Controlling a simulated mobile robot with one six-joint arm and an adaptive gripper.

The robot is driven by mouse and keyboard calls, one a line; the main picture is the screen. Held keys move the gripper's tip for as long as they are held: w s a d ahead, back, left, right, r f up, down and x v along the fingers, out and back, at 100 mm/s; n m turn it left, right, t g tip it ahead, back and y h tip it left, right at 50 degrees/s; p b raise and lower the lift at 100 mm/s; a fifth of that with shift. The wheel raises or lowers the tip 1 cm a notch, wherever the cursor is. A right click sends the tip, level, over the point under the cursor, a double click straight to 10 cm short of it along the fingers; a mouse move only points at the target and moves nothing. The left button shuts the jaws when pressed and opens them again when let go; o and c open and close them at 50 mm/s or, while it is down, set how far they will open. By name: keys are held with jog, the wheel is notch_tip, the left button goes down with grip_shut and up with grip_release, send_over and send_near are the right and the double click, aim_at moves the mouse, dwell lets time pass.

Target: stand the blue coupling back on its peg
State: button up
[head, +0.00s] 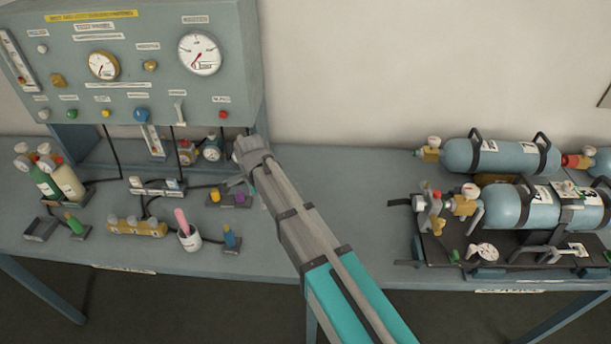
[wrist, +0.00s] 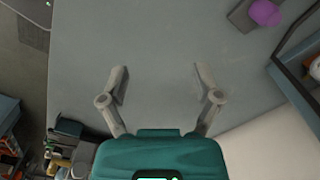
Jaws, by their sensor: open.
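A small blue coupling (head: 229,236) is near the front of the bench in the head view, at a small dark base. I cannot tell whether it sits on a peg or leans beside one. The wrist view does not show it. In the wrist view my gripper (wrist: 160,76) is open and empty above bare bench, and the purple piece (wrist: 266,13) shows at the top right.
A white cup (head: 189,240) with a pink item stands left of the blue coupling. A brass block (head: 137,228) and a green coupling (head: 75,223) are farther left. A gauge panel (head: 130,60) rises behind. Blue cylinders (head: 520,207) fill the right; bare bench (head: 340,205) lies between.

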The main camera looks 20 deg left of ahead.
jog(key=w+d+r+m+p, duration=0.2)
jog(key=w+d+r+p, duration=0.1)
jog(key=w+d, duration=0.6)
jog(key=d, duration=0.3)
jog(key=shift+d+r, duration=0.1)
dwell(0.9)
jog(key=s+d+n, duration=0.3)
jog(key=s+d, duration=0.1)
jog(key=d, duration=0.8)
jog(key=s+d+n+b, duration=0.1)
jog(key=s+d+n, duration=0.3)
jog(key=d, duration=0.8)
jog(key=s+d+f+n, duration=0.1)
jog(key=s+d+n, duration=0.2)
jog(key=d, duration=0.8)
jog(key=shift+s+d, duration=0.4)
jog(key=shift+s, duration=0.45)
jog(key=shift+a+f, duration=0.1)
jog(key=shift+a, duration=0.05)
